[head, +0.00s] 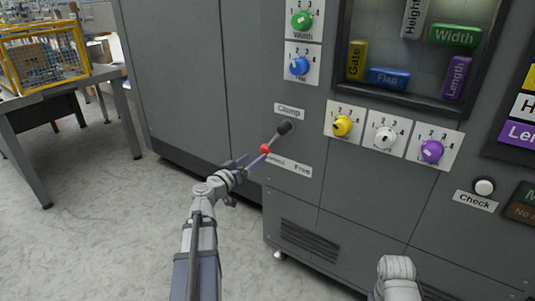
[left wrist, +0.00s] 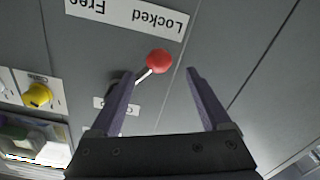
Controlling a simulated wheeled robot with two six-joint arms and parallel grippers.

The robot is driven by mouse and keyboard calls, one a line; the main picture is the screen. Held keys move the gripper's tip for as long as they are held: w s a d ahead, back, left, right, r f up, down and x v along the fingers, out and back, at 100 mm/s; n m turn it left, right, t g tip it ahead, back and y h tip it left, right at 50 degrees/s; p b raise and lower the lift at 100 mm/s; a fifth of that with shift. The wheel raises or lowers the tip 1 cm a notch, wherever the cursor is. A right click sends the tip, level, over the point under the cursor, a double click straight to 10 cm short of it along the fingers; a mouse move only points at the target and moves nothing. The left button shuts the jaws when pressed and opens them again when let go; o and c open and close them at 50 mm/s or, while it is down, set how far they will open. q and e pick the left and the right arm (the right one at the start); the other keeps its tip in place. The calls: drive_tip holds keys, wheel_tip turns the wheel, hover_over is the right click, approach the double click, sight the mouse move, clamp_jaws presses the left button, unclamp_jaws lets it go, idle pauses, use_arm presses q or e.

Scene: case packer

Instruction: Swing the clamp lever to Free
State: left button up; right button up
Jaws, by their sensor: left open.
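The clamp lever has a dark hub (head: 284,127) on the grey cabinet front. Its rod slants down and left to a red ball knob (head: 265,148), at the Locked end of the Locked/Free label (head: 288,165). My left gripper (head: 252,161) is open, close to the knob. In the left wrist view, which is upside down, the red knob (left wrist: 159,60) appears between the open fingertips of the left gripper (left wrist: 160,74), a little beyond them. Contact cannot be told. One finger partly hides the hub. My right gripper is not in view.
Yellow (head: 342,126), white (head: 385,138) and purple (head: 432,151) dials sit right of the lever, under a recessed window. A Check button (head: 484,186) is farther right. A table (head: 100,73) with a yellow cage stands at far left. Floor between is clear.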

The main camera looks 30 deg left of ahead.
sight(262, 152)
use_arm(q)
drive_tip(key=shift+w+d, duration=0.2)
drive_tip(key=shift+w, duration=1.75)
drive_tip(key=shift+w+d, duration=0.2)
drive_tip(key=shift+w, duration=1.75)
drive_tip(key=shift+c, duration=0.3)
clamp_jaws()
